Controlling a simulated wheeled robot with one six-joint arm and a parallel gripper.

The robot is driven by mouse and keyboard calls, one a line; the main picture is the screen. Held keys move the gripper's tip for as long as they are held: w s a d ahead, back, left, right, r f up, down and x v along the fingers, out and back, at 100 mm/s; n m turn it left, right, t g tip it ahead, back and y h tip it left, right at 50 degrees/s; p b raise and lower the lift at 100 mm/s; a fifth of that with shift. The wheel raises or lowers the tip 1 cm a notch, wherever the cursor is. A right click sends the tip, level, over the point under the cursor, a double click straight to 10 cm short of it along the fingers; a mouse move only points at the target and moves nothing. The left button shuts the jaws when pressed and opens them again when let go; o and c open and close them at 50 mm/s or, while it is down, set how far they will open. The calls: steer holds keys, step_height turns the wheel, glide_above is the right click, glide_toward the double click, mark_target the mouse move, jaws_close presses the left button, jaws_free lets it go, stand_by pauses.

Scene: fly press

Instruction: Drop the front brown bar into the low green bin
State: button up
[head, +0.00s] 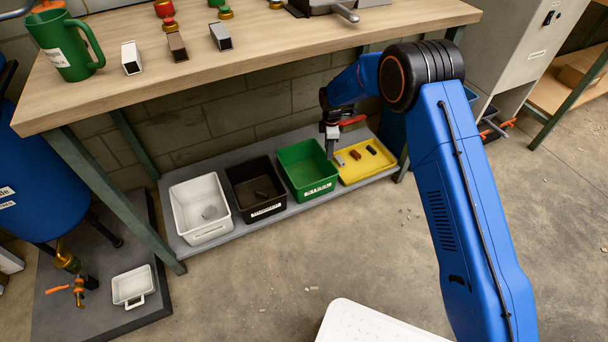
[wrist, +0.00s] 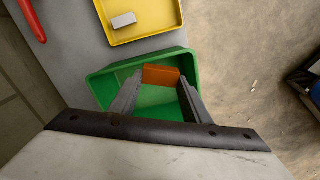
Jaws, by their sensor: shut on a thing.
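The low green bin (head: 309,170) stands on the shelf under the bench, between the black bin and the yellow tray. It also shows in the wrist view (wrist: 98,88). My gripper (wrist: 162,80) is above the green bin, its fingers pointing down into it. It is shut on an orange-brown bar (wrist: 161,75), held between the fingertips. In the head view my gripper (head: 331,150) is at the green bin's right side, and the held bar cannot be made out there.
Left of the green bin are a black bin (head: 268,211) and a white bin (head: 206,236). The bench top (head: 290,52) overhangs the shelf; floor in front is clear.

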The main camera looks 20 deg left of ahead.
steer(key=s+a+n, duration=0.3)
steer(key=a, duration=0.4)
steer(key=shift+s+a+f, duration=0.1)
steer(key=shift+s+f, duration=0.05)
steer(key=shift+f, duration=1.2)
steer(key=shift+s+a+f, duration=0.1)
steer(key=shift+f, duration=1.2)
steer(key=o, duration=1.1)
steer(key=shift+o, duration=0.2)
step_height(320, 180, up, 8)
steer(key=shift+f, duration=0.25)
steer(key=shift+s, duration=0.1)
